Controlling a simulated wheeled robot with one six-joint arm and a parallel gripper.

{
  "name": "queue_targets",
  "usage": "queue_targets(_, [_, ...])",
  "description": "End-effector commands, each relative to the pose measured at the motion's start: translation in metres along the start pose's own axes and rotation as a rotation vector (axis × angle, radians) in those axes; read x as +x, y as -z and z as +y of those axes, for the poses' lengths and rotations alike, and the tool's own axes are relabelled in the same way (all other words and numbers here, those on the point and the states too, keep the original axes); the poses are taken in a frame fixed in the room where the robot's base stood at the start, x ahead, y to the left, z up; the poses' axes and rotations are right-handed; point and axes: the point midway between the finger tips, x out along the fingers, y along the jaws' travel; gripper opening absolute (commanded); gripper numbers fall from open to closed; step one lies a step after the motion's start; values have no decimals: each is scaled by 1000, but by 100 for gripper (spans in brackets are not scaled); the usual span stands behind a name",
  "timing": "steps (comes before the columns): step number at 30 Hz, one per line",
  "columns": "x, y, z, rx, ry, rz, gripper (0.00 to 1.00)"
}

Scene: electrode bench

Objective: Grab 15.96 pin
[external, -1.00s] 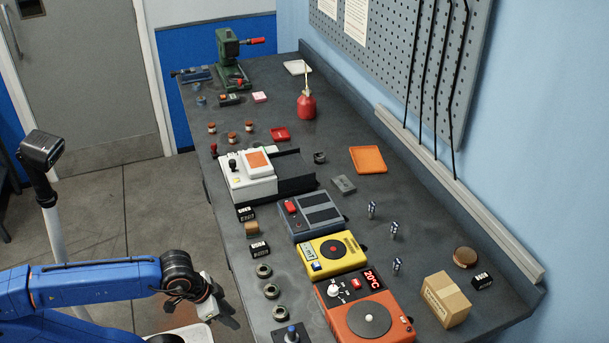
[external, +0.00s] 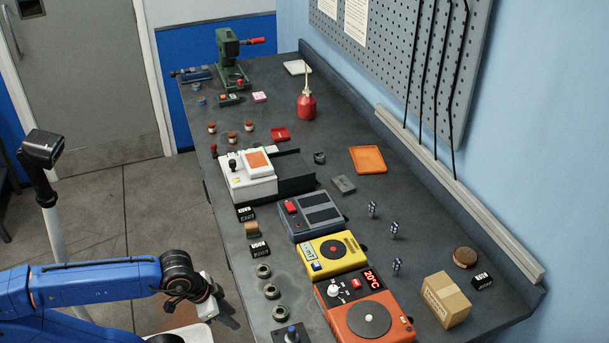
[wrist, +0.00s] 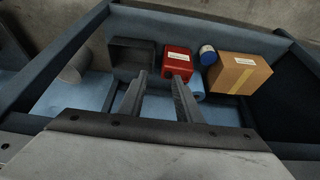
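No label reading 15.96 can be made out in either view. Several small blue-and-white upright pieces that may be pins stand on the right half of the bench, one of them here (external: 397,265); their markings are too small to read. My gripper (external: 212,308) is at the lower left in the external view, off the bench's near side and apart from the pieces on it. In the wrist view its two fingers (wrist: 159,80) are spread with nothing between them. They point over an open compartment, toward a red box (wrist: 177,62).
The compartment also holds a cardboard box (wrist: 239,73), a small blue-and-white cylinder (wrist: 208,55) and a dark bin (wrist: 131,56). On the bench (external: 340,115) are an orange hot plate (external: 343,319), a yellow device (external: 321,256), a grey device (external: 299,224) and another carton (external: 455,304).

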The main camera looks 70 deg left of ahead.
Motion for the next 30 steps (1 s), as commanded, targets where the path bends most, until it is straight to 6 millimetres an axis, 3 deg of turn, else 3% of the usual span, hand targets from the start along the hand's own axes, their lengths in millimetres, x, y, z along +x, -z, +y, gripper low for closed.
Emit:
queue_targets(3, [0,0,0,0,0,0,38])
queue_targets(14, [-3,3,8,-1,-23,1,38])
queue_targets(17, [-11,10,27,-6,-78,0,38])
queue_targets(24, [-46,24,100,-28,-285,-32,38])
queue_targets(30, [-74,27,143,-40,-407,-73,38])
